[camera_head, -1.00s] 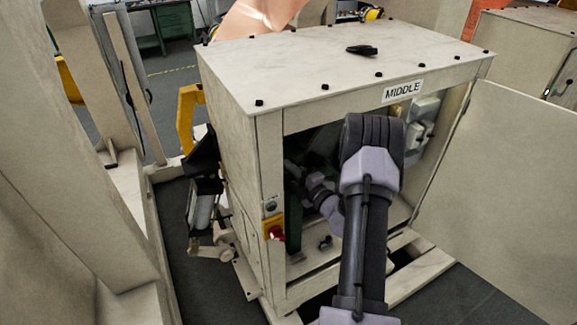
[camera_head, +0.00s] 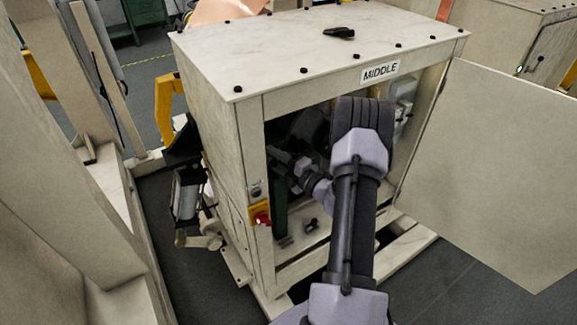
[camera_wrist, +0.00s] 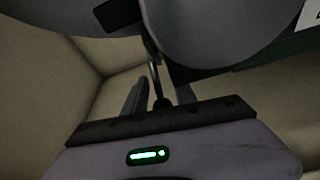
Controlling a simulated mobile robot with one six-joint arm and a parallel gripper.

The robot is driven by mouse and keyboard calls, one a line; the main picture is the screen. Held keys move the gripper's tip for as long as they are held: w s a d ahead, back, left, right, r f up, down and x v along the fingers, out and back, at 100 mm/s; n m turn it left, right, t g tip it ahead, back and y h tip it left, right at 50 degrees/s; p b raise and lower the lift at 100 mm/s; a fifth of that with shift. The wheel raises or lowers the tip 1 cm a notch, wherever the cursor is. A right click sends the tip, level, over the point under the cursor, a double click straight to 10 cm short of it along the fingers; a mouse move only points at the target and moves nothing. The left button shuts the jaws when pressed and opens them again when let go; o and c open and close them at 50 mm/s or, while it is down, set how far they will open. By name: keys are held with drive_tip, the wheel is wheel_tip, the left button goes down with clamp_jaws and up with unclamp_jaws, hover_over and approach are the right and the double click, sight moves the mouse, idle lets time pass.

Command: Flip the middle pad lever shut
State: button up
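The cabinet (camera_head: 255,100) labelled MIDDLE (camera_head: 380,72) stands open at its front, and my arm reaches inside. In the head view my wrist is in the dark interior and my fingertips cannot be made out. In the wrist view my gripper (camera_wrist: 160,95) points at large rounded grey discs (camera_wrist: 225,30). A thin dark curved rod (camera_wrist: 154,72), possibly the pad lever, runs from beside the discs down between my fingers. Its lower end is hidden in shadow. I cannot tell whether my fingers touch it.
The cabinet door (camera_head: 500,170) is swung open on the right. A yellow box with a red knob (camera_head: 260,216) sits on the left front post. A small dark handle (camera_head: 339,32) lies on the cabinet top. Pale walls (camera_wrist: 60,60) enclose my gripper closely.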

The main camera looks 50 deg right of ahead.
drive_tip(key=s+p, duration=0.2)
drive_tip(key=s, duration=1.4)
drive_tip(key=shift+s+d+f, duration=0.15)
drive_tip(key=shift+d+f, duration=0.1)
drive_tip(key=shift+d, duration=0.1)
drive_tip(key=shift+o, duration=0.5)
drive_tip(key=shift+o, duration=1)
drive_tip(key=n+h, duration=0.4)
drive_tip(key=n, duration=1.5)
approach(276, 165)
drive_tip(key=w+d, duration=0.1)
drive_tip(key=w, duration=0.7)
drive_tip(key=shift+w+d+r+g, duration=0.15)
drive_tip(key=shift+w+r+g, duration=0.05)
drive_tip(key=shift+w+g, duration=0.2)
clamp_jaws()
